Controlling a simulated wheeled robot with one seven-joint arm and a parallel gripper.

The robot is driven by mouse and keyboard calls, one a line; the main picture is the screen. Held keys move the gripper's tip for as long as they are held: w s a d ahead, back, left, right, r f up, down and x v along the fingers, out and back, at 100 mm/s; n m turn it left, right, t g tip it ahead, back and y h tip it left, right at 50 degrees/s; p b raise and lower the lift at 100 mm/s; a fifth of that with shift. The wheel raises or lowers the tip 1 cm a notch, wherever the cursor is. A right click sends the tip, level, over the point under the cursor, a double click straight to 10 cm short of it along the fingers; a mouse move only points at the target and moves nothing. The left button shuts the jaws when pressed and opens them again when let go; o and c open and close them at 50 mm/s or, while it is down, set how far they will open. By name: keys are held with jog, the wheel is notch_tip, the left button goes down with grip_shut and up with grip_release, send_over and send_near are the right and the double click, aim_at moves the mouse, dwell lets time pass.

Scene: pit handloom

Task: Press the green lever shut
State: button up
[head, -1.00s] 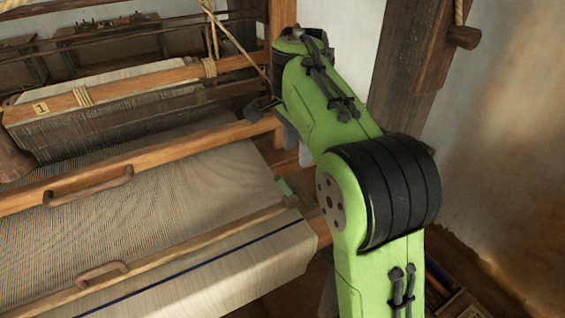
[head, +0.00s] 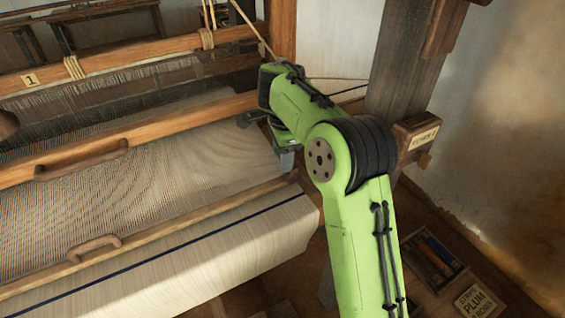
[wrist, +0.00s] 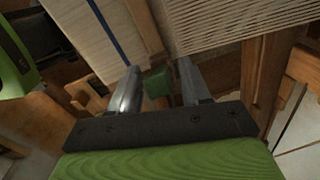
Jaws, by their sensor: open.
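The green lever (wrist: 158,84) shows in the wrist view as a small green block between and beyond my two fingers. My gripper (wrist: 158,64) is open, with one grey finger on each side of the lever in that picture. I cannot tell whether either finger touches it. In the head view my gripper (head: 285,158) hangs at the right edge of the woven cloth, near the right end of the front wooden bar. The lever is hidden there behind my arm and gripper.
The loom's cloth (head: 215,145) spreads to the left, with the front bar (head: 160,238) and its wooden handle (head: 93,247) before it. A dark post (head: 408,70) with a small sign (head: 416,136) stands to the right. A tray (head: 435,262) lies low at right.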

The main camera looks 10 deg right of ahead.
jog(key=shift+w+f, duration=0.1)
jog(key=shift+f, duration=0.2)
jog(key=shift+c, duration=0.5)
jog(key=shift+r, duration=0.1)
grip_shut()
